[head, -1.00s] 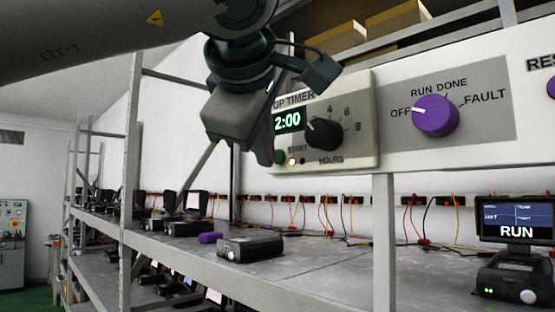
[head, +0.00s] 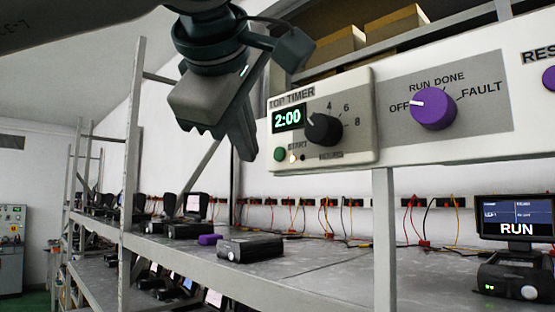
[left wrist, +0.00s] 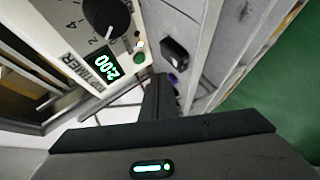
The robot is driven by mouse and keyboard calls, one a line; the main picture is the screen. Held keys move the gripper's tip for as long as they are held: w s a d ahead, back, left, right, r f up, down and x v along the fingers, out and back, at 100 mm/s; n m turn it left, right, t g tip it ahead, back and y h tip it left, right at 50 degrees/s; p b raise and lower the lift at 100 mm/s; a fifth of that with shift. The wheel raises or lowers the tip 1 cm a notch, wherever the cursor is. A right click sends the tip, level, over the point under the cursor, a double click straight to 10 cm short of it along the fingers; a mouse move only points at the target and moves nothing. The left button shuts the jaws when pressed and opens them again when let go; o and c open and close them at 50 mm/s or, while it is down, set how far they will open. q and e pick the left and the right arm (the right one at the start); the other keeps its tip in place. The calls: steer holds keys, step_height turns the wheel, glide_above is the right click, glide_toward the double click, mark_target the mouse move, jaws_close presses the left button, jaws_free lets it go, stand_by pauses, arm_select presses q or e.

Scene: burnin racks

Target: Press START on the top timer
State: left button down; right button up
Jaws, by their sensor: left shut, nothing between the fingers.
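The top timer (head: 350,95) is a pale box on the upper beam of the rack, with a green display (head: 287,119) reading 2:00. Its black HOURS knob (head: 322,129) is right of the display. The green START button (head: 280,154) is at the lower left, with a lit lamp (head: 292,157) beside it. My left gripper (head: 248,152) is shut and empty, just left of the button and apart from it in the picture. In the left wrist view the button (left wrist: 139,57) shows beyond the shut fingers (left wrist: 158,95). My right gripper is not in view.
A purple knob (head: 434,111) pointing toward OFF sits right of the timer. Below is a grey shelf (head: 330,265) with a black device (head: 250,247), a purple block (head: 209,239) and a unit with a RUN screen (head: 516,222). A rack post (head: 383,240) stands below the timer.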

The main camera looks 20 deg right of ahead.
arm_select(q)
steer(key=shift+s+a+b, duration=0.2)
steer(key=shift+s+a, duration=0.05)
steer(key=shift+a, duration=0.35)
steer(key=shift+s+a+b, duration=0.15)
steer(key=shift+s+a, duration=0.05)
steer(key=shift+a, duration=0.4)
